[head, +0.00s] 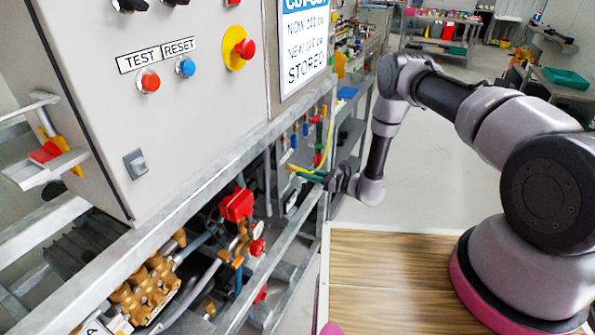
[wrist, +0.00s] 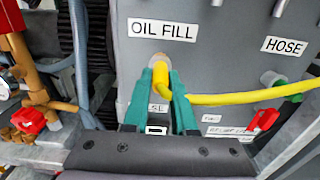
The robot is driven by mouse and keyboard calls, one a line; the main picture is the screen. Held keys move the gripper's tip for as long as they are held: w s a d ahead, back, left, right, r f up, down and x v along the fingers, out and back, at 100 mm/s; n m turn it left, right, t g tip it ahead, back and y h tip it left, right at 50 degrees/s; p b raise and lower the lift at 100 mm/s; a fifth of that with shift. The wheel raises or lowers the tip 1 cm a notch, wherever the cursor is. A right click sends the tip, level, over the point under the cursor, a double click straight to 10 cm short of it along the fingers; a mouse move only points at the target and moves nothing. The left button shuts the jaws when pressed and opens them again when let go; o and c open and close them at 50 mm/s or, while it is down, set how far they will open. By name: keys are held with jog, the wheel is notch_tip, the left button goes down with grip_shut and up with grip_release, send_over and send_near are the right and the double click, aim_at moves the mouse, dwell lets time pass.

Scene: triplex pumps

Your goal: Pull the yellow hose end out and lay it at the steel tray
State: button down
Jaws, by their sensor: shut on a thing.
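The yellow hose (wrist: 232,97) has its end (wrist: 160,68) at a round port under the OIL FILL label, on a grey panel. My gripper (wrist: 161,88) has its green fingers shut on this end, one on each side. The hose bends sharply there and runs off to the right. How deep the end sits in the port is hidden by the fingers. In the head view my gripper (head: 308,174) reaches in at the frame's side, and the yellow hose (head: 328,148) curves above it. I cannot make out the steel tray for certain.
Brass pump parts and a red valve (head: 237,205) stand inside the metal frame (head: 190,205). A wooden tabletop (head: 385,280) is bare.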

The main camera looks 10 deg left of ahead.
jog(key=shift+d, duration=0.1)
jog(key=v, duration=0.7)
dwell(1.6)
jog(key=shift+d, duration=0.1)
dwell(0.3)
